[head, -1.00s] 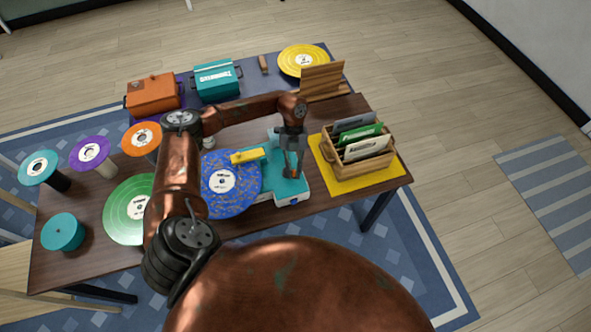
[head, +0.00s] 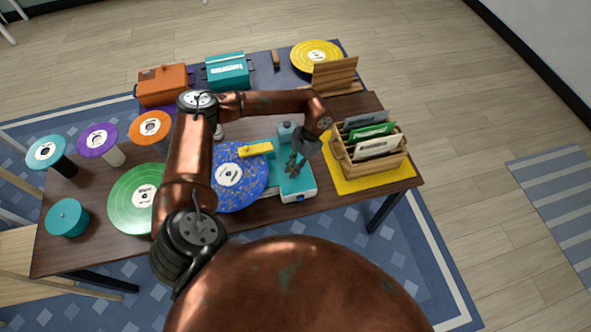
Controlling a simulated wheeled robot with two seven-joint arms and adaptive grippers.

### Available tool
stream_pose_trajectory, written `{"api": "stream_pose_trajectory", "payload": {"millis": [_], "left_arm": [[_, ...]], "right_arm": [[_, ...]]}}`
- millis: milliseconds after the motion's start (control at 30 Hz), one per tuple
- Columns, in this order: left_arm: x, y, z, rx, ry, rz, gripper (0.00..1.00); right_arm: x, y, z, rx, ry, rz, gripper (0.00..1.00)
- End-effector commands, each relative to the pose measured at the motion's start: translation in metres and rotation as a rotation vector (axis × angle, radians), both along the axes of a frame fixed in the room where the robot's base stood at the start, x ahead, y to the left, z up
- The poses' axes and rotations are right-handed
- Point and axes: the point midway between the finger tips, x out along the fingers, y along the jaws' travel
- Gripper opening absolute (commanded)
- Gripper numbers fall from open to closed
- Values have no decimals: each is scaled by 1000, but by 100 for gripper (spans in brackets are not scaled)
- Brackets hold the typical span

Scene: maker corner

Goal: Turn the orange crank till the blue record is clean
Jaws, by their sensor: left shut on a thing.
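The blue record (head: 225,191) lies on the teal record-cleaning machine (head: 297,186) in the middle of the table. Tan-brown specks are spread over its blue surface around a white label. A yellow arm (head: 257,149) reaches over the record's upper right edge. My left gripper (head: 294,169) is above the teal base, right of the record, its fingers pointing down and left. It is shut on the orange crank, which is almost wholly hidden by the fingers. My right gripper is not in view.
A wooden crate of sleeves (head: 398,163) stands on a yellow mat (head: 368,184) close to the right of the machine. A green record (head: 130,205), a teal canister (head: 67,218) and several discs on stands fill the left side. Orange (head: 163,86) and teal (head: 228,71) cases stand behind.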

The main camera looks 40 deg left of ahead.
Motion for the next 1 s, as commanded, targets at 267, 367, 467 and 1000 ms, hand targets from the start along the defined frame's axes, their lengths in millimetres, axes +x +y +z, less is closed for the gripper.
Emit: {"api": "stream_pose_trajectory", "payload": {"millis": [267,367,467,1000], "left_arm": [[-3,11,0,3,2,-252,0],[-3,14,0,3,1,-330,0],[-3,17,0,4,1,-397,0],[-3,23,0,3,2,-564,0]], "right_arm": [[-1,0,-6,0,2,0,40],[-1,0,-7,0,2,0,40],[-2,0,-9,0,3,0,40],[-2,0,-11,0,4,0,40]]}}
